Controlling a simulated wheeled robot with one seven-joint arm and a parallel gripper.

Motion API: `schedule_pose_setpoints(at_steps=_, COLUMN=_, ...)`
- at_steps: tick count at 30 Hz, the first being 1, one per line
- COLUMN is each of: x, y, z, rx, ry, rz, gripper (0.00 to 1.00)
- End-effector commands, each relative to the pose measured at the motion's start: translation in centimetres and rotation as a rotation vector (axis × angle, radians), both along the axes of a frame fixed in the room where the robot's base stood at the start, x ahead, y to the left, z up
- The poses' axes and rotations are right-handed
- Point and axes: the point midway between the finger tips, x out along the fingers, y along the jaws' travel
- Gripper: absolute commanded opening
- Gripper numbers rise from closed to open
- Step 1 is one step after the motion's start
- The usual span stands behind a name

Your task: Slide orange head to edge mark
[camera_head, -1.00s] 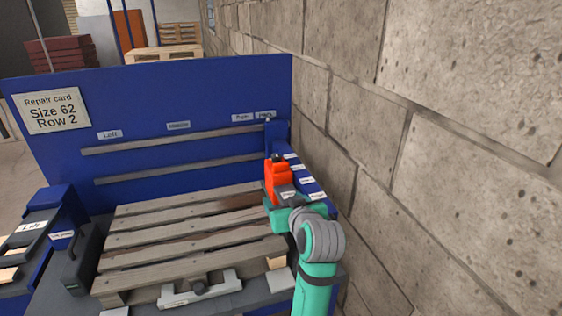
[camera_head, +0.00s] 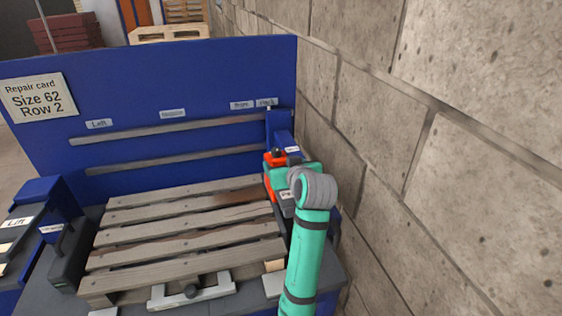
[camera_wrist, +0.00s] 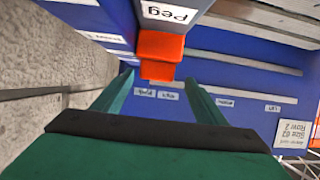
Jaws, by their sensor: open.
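The orange head (camera_head: 273,158) is at the right end of the blue rail board (camera_head: 150,130), beside the pallet's right edge. My teal gripper (camera_head: 290,175) covers part of it in the head view. In the wrist view the orange head (camera_wrist: 160,52) shows just ahead of the fingertips, roughly centred between them. My gripper (camera_wrist: 160,80) is open, one finger on each side. I cannot tell whether either finger touches the head. The board carries small labels, including Left (camera_head: 99,124) and Middle (camera_head: 172,113). I cannot make out which one is the edge mark.
A wooden pallet (camera_head: 180,230) lies on the bench in front of the board. A repair card (camera_head: 38,98) reads Size 62, Row 2. A concrete block wall (camera_head: 400,150) runs close along the right side of my arm. A label reading Peg (camera_wrist: 170,13) shows in the wrist view.

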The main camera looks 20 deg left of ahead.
Motion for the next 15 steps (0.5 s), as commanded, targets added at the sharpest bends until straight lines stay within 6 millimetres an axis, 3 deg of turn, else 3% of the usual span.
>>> schedule_pose_setpoints(at_steps=6, x=2.4, y=1.2, z=-1.2, rx=0.000, ry=0.001, rz=-0.004, gripper=0.66)
schedule_pose_setpoints(at_steps=15, x=3.5, y=1.7, z=-1.6, rx=0.001, ry=-0.001, rz=-0.007, gripper=0.66)
